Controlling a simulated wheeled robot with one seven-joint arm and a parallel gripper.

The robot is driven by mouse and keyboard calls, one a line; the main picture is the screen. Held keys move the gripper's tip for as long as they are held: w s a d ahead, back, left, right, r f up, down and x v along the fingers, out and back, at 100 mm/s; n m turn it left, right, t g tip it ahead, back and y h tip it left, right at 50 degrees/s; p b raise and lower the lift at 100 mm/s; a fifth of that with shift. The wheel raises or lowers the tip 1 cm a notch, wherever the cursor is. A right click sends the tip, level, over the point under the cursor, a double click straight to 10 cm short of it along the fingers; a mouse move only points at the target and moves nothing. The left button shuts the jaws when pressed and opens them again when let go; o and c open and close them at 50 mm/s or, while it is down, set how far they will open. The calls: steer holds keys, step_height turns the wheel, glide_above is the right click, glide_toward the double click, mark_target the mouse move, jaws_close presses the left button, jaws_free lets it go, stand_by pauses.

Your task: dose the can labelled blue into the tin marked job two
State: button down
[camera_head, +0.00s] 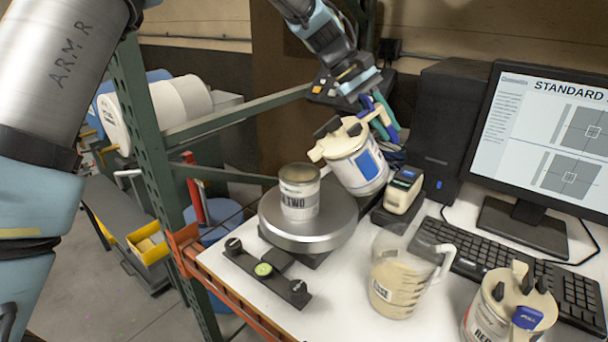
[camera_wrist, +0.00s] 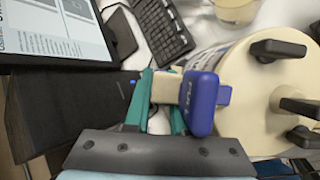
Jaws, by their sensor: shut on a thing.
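The can with a blue label patch (camera_head: 368,163) is cream-lidded and tilted, its top and spout leaning left toward the tin. The tin marked TWO (camera_head: 299,200) stands upright on a round metal platform (camera_head: 330,228); its upper label is partly cut off from view. My gripper (camera_head: 377,108) is shut on the can's handle, behind and above the lid. In the wrist view, the green fingers (camera_wrist: 160,92) close around the cream handle beside a blue lever (camera_wrist: 200,103); the can's lid (camera_wrist: 262,95) fills the right side. No stream from the spout is visible.
A clear jug (camera_head: 400,285) with cream contents and a red-labelled can (camera_head: 505,305) stand at the front right. A small label device (camera_head: 403,190), keyboard (camera_head: 515,265), monitor (camera_head: 550,130) and black tower (camera_head: 445,130) crowd the right. A green rack post (camera_head: 150,170) stands left.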

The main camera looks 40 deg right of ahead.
steer(key=shift+w+a+r+h, duration=0.1)
steer(key=shift+a+r+h, duration=0.2)
steer(key=shift+r, duration=0.3)
steer(key=shift+w+a+r+h, duration=0.1)
steer(key=shift+a+r+h, duration=0.15)
steer(key=shift+r, duration=0.3)
stand_by(6.8)
